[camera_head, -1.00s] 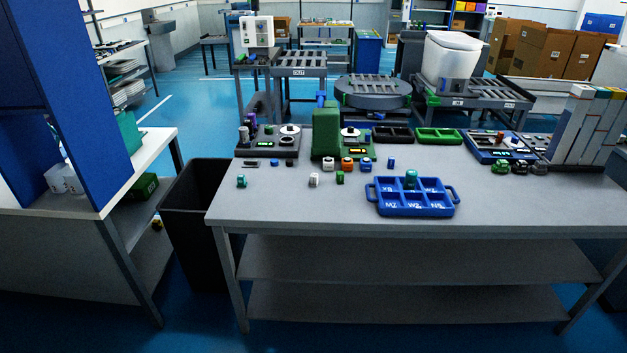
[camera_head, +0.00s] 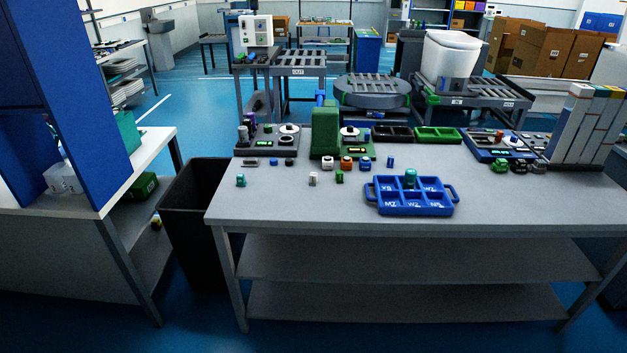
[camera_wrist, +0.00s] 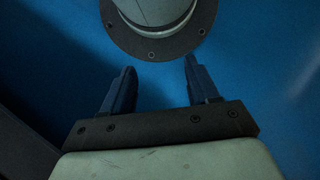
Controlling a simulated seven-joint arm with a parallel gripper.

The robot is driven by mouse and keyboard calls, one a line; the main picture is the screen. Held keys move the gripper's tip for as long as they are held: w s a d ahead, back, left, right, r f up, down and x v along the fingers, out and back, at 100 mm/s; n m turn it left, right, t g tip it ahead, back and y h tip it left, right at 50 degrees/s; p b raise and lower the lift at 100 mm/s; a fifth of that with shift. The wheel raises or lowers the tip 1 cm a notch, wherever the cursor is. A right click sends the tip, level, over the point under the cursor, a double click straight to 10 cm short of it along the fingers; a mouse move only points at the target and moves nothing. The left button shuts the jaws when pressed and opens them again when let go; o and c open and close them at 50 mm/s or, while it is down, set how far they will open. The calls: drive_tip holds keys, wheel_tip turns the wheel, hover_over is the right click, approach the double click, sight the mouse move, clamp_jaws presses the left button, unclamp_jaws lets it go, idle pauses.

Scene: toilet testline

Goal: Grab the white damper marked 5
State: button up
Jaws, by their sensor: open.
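A small white cylinder (camera_head: 313,179) stands on the grey workbench (camera_head: 290,205), left of the blue tray. A white-topped part (camera_head: 328,164) stands just behind it, in a row with an orange part (camera_head: 347,163) and a blue part (camera_head: 365,164). The parts are too small to read any number, so I cannot tell which one is marked 5. My gripper (camera_wrist: 160,67) shows only in the wrist view, open and empty over blue floor, away from the bench parts.
A blue compartment tray (camera_head: 453,208) holds a green part (camera_head: 410,179). A green press (camera_head: 325,130) rises at the bench's back. Grey upright binders (camera_head: 585,125) stand at the right. A black bin (camera_head: 190,230) is left of the bench. The bench's front left is mostly clear.

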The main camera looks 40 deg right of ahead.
drive_tip(key=w+d+r+t+y, duration=0.1)
drive_tip(key=w+d+r, duration=0.25)
drive_tip(key=w, duration=0.35)
drive_tip(key=w+d+r, duration=0.3)
drive_tip(key=w+r, duration=0.1)
drive_tip(key=w, duration=0.3)
wheel_tip(320, 180, up, 45)
drive_tip(key=m+t+h, duration=0.1)
drive_tip(key=m+t, duration=0.4)
drive_tip(key=m, duration=0.6)
hover_over(314, 174)
drive_tip(key=f, duration=0.8)
drive_tip(key=shift+s+a+f, duration=0.1)
drive_tip(key=shift+a, duration=0.1)
drive_tip(key=shift+w+d+f, duration=0.1)
drive_tip(key=shift+w+f, duration=0.05)
drive_tip(key=shift+f, duration=1.25)
drive_tip(key=shift+w+d+f, duration=0.1)
drive_tip(key=shift+f, duration=1.25)
drive_tip(key=c, duration=1)
